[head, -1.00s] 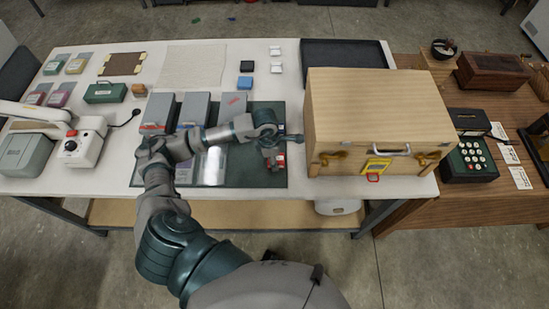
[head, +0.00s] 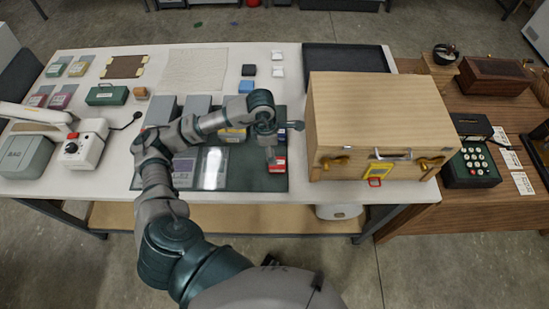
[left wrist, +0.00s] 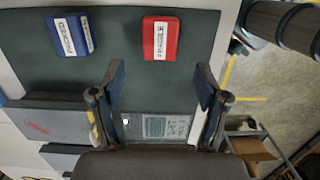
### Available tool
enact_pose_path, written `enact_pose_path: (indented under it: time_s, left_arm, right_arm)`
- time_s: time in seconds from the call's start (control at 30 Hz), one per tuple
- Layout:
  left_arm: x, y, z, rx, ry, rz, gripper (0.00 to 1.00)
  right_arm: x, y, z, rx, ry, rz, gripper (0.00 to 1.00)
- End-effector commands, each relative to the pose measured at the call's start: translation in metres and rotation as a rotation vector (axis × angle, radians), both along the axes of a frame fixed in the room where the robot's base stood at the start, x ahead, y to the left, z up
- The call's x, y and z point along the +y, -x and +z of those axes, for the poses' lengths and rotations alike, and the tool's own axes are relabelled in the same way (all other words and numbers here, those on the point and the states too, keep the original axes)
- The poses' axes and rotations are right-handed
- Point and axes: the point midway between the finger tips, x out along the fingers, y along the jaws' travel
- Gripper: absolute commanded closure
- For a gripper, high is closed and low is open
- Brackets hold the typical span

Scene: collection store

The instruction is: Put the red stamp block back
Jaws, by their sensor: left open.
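The red stamp block (head: 278,165), with a white label, lies on the dark green mat (head: 240,177) near its right edge, left of the wooden case. In the left wrist view the red stamp block (left wrist: 161,38) lies ahead of my open fingers, with a gap between. My left gripper (head: 269,152) is over the mat close to the red block; it also shows in the left wrist view (left wrist: 160,70), open and empty. A blue stamp block (left wrist: 72,35) with a white label lies on the mat too; my arm partly covers it in the head view. My right gripper is not in view.
A large wooden case (head: 380,125) stands right of the mat. Grey boxes (head: 160,110) stand at the mat's back left, partly behind my arm. A black block (head: 249,71), another blue block (head: 246,86) and white blocks (head: 278,72) sit farther back. A pale cloth (head: 197,70) lies behind.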

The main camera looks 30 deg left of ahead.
Motion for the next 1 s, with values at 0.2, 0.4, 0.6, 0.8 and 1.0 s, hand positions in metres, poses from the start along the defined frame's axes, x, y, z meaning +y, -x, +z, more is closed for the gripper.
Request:
enact_pose_path:
  time_s: [0.2, 0.4, 0.6, 0.8, 1.0]
  left_arm:
    - [0.004, 0.002, 0.030, -0.002, 0.000, 0.000, 0.26]
    - [0.004, 0.003, 0.035, 0.001, 0.000, 0.000, 0.26]
    - [0.004, 0.003, 0.035, 0.001, 0.000, 0.000, 0.26]
    - [0.004, 0.002, 0.035, 0.001, 0.001, 0.000, 0.26]
    - [0.004, 0.003, 0.035, 0.001, 0.000, -0.001, 0.26]
  right_arm:
    - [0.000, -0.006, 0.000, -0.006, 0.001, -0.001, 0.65]
    - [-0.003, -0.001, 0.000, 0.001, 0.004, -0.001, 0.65]
    - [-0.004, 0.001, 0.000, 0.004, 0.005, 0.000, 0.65]
    - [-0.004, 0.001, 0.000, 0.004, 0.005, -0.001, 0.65]
    - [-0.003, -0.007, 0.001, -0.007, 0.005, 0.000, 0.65]
